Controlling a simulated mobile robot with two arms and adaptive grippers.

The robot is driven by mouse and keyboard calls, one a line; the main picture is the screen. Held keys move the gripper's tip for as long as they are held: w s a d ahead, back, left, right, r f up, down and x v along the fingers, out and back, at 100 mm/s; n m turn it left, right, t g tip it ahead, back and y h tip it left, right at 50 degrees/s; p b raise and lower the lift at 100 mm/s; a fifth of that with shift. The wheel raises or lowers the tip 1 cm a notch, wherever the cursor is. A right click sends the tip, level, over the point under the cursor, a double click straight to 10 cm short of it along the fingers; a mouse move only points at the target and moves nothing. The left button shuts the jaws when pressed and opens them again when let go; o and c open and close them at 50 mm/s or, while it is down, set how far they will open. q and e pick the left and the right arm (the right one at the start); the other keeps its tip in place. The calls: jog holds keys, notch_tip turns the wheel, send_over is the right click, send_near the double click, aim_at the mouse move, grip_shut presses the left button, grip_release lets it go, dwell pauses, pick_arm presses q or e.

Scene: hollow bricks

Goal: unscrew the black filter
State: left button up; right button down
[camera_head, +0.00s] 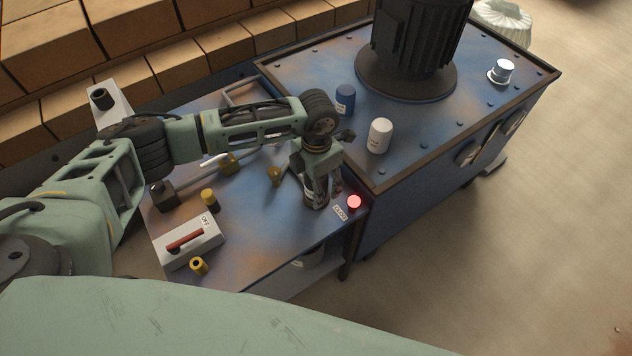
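My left gripper (322,190) points down over the right part of the blue workbench. Its fingers are around a dark cylinder with a pale label, which looks like the black filter (311,198). The fingers hide much of it, and I cannot tell whether they press on it or stand apart from it. The filter looks upright. My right gripper is not in view.
A white canister (380,136) and a blue canister (345,99) stand on the blue cabinet (420,150) beside a black motor (415,40). A red light (354,202) glows near the gripper. A switch box (188,241) and brass fittings (209,199) sit left.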

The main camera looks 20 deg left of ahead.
pick_arm(q)
jog(key=shift+a+f+m+b, duration=0.1)
jog(key=shift+m+b, duration=0.95)
jog(key=shift+m, duration=0.45)
